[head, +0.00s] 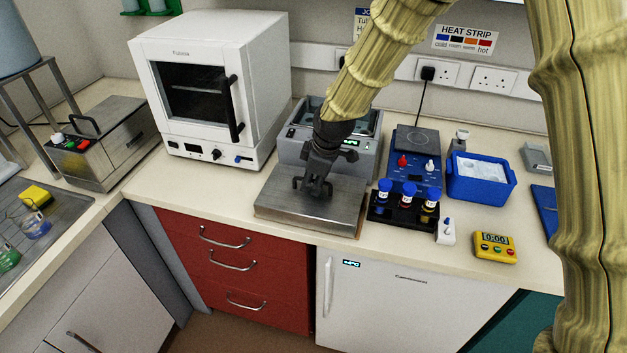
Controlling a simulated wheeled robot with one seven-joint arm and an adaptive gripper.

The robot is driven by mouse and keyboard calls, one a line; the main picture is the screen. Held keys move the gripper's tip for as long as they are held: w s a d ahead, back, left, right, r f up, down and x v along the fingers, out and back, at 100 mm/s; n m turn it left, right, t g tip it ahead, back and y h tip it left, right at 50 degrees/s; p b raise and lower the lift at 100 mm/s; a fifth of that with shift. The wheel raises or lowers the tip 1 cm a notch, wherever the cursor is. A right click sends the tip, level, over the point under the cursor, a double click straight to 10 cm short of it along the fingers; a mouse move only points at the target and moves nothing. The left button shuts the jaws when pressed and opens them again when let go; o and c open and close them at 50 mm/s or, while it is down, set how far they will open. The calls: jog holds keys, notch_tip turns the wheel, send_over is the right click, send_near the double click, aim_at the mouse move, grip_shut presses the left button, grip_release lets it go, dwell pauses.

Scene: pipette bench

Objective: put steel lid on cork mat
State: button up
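The steel lid (283,213) is a flat brushed-metal slab with a dark handle on top. It lies low at the bench's front, before the grey water bath (366,165), whose top is uncovered. My gripper (313,192) points down at the lid's handle, with its fingers at the handle. Whether they are closed on it is too small and dark to tell. A thin brown edge (361,221) shows at the lid's right front corner and may be the cork mat; the rest of the mat is hidden. I cannot tell whether the lid fully touches it.
A black rack (403,213) with blue-capped vials stands close to the lid's right. Beyond are a small white bottle (446,232), a yellow timer (495,247) and a blue ice tub (482,190). A white oven (212,85) stands behind left. Bench left of the lid is clear.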

aim_at(322, 198)
jog(key=shift+r, duration=0.15)
jog(key=b+v, duration=0.2)
jog(key=v, duration=1)
